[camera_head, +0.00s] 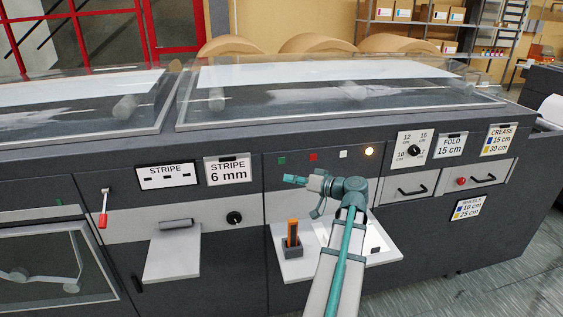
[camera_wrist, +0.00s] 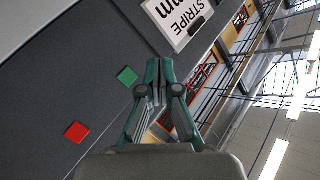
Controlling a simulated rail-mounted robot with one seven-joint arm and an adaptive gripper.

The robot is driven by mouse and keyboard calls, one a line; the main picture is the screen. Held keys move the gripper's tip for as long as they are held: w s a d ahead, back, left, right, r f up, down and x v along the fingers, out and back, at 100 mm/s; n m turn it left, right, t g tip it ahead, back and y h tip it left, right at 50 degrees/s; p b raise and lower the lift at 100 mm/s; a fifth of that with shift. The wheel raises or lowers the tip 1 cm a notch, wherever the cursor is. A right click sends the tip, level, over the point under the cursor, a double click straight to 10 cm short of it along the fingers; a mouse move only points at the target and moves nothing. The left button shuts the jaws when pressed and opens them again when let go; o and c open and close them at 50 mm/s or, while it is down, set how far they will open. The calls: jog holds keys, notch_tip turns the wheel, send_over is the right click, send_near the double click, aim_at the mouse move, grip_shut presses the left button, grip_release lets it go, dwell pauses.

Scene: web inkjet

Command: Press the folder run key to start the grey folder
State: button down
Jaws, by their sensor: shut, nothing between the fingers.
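The grey folder machine (camera_head: 225,275) fills most of the head view. A green square key (camera_head: 281,160) sits on its dark front panel, left of a red key (camera_head: 313,156), a pale key (camera_head: 343,154) and a glowing round lamp (camera_head: 369,151). No lettering naming the run key can be read. My gripper (camera_head: 287,179) is shut and empty, below the green key in the head view and pointing left. In the wrist view my gripper (camera_wrist: 160,68) has its fingertips beside the green key (camera_wrist: 127,76), apart from it in the picture; the red key (camera_wrist: 76,131) is farther off.
A shelf below the panel (camera_head: 295,268) carries an orange item in a dark holder (camera_head: 292,238). The STRIPE 6 mm sign (camera_head: 227,170) is left of the keys. A knob plate (camera_head: 411,149) and FOLD sign (camera_head: 451,146) are to the right. Clear covers (camera_head: 330,90) lie above.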

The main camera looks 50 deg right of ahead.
aim_at(281, 161)
jog(key=w+d, duration=0.5)
jog(key=w, duration=0.1)
jog(key=shift+d, duration=0.15)
jog(key=shift+w, duration=0.1)
jog(key=shift+w+d, duration=0.1)
dwell(1.4)
jog(key=shift+w+d+b, duration=0.2)
jog(key=shift+w+b, duration=0.05)
jog(key=shift+b, duration=0.15)
jog(key=shift+w+d+b, duration=0.25)
jog(key=shift+w+b, duration=0.05)
jog(key=shift+b, duration=0.05)
dwell(0.7)
jog(key=shift+s, duration=0.1)
jog(key=shift+s+a+b, duration=0.4)
jog(key=shift+s+a, duration=0.15)
dwell(0.5)
